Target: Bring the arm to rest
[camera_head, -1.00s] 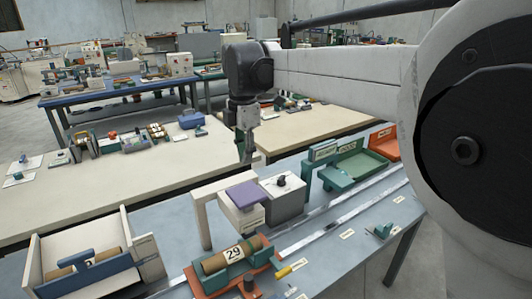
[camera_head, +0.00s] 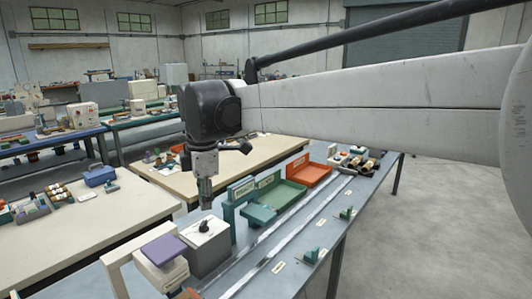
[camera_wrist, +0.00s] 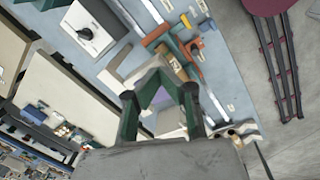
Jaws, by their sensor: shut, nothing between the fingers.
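My gripper (camera_head: 206,196) hangs from my arm, pointing down, above the blue-grey bench (camera_head: 262,272) in the head view. It is near the grey box with a black knob (camera_head: 206,240) and appears clear of it. In the wrist view my gripper's green fingers (camera_wrist: 160,82) show from behind, shut with nothing held. My white arm stretches across the head view from the right. The purple-topped white unit (camera_head: 163,255) stands left of the knob box, under a pale arch.
A green tray (camera_head: 277,196) and an orange tray (camera_head: 311,176) stand along the bench's back edge. Metal rails run along the bench. A cream table (camera_head: 90,240) is at left. Clear floor (camera_head: 430,220) lies right of the bench. The wrist view shows a dark red round object (camera_wrist: 268,6).

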